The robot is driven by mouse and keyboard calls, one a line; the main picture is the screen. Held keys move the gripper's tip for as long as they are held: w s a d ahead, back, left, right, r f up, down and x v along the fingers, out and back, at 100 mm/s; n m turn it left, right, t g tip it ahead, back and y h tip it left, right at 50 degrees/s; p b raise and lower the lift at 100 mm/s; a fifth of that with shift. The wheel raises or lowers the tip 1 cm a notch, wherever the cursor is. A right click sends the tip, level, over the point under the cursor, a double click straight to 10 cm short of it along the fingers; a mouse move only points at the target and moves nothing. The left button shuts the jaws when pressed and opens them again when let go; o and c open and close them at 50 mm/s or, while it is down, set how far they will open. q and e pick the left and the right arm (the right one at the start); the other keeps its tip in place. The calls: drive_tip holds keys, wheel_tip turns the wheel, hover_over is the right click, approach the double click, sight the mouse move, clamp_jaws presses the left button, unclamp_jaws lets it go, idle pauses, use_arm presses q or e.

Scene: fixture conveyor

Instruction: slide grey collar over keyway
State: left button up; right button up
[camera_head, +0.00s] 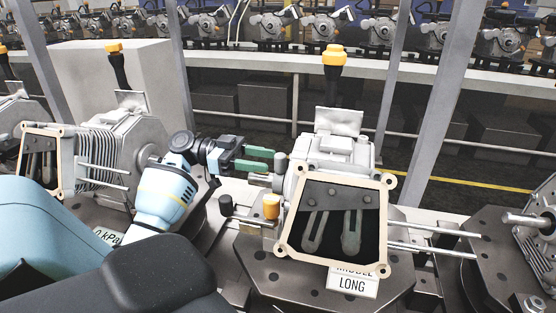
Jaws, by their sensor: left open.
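My left gripper (270,160), with two green fingers, reaches in from the left. Its fingers are open and point right, with a gap between them. Just beyond the fingertips is a small grey cylindrical part (281,163) beside the middle grey machine unit (345,150); it may be the collar, but I cannot tell for sure. I cannot tell whether the fingers touch it. No keyway can be made out at this size. My right gripper is not in view.
The middle unit has a tan square frame (285,228), an orange-capped knob (271,206) and rods. A finned unit (112,150) stands left and another (540,235) right, with a protruding shaft (525,220). Upright grey posts (445,90) stand behind. More units line the back conveyor.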

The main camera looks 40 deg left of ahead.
sight(280, 162)
use_arm(q)
drive_tip(key=x, duration=0.2)
drive_tip(key=p+x, duration=0.1)
drive_tip(key=x, duration=0.1)
drive_tip(key=shift+r, duration=0.25)
drive_tip(key=shift+w+d+f, duration=0.2)
drive_tip(key=shift+w+d, duration=0.1)
drive_tip(key=shift+d, duration=0.15)
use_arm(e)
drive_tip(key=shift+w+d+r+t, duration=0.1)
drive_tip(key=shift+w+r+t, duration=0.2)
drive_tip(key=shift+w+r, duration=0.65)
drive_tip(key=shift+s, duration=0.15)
use_arm(q)
clamp_jaws()
